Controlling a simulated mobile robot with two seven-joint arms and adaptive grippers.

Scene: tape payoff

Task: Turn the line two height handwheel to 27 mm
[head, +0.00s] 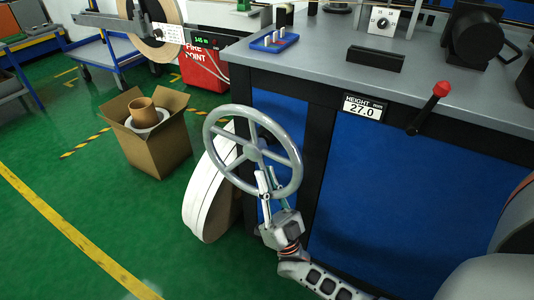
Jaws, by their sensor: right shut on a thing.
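The grey spoked handwheel (290,157) stands out from the left end of the blue and black machine bench. A small height display (362,108) on the bench's edge reads 27.0. My right gripper (264,176) reaches up from below and is shut at the handwheel's lower middle, near a spoke. The exact contact is partly hidden behind the rim and spokes. My left gripper is not in view.
A large white roll (207,190) stands on the floor behind the wheel. An open cardboard box (160,147) is farther left. A red-knobbed lever (430,101) juts from the bench front. Green floor (60,255) at the lower left is clear.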

